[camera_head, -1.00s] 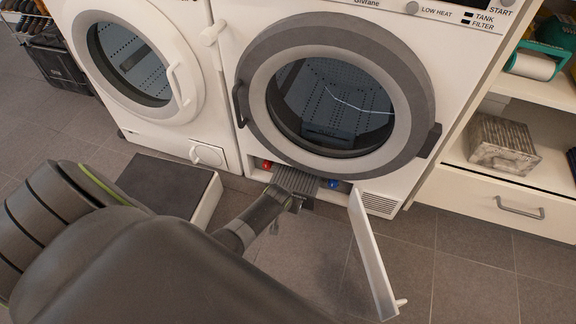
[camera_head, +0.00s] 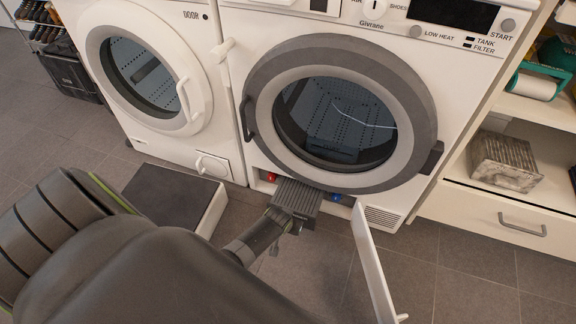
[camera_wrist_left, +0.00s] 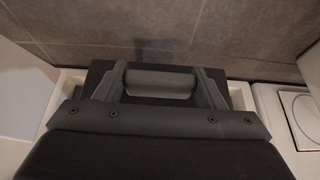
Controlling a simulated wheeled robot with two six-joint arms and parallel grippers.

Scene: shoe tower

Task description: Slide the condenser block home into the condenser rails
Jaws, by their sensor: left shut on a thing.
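The condenser block (camera_head: 297,196) is a dark grey ribbed block at the low opening under the dryer's round door. Its front part sticks out of the opening and its rear is hidden inside. My left gripper (camera_head: 288,224) is at the block's near face. In the left wrist view its two fingers (camera_wrist_left: 160,85) are shut on the block's light grey handle bar (camera_wrist_left: 160,79), with the dark block face behind. The condenser rails are hidden inside the opening. My right gripper is not in view.
A white flap (camera_head: 372,262) stands open to the right of the opening. A red knob (camera_head: 271,177) and a blue knob (camera_head: 336,197) flank the block. A dark-topped white platform (camera_head: 170,193) lies on the floor at left. Floor in front is clear.

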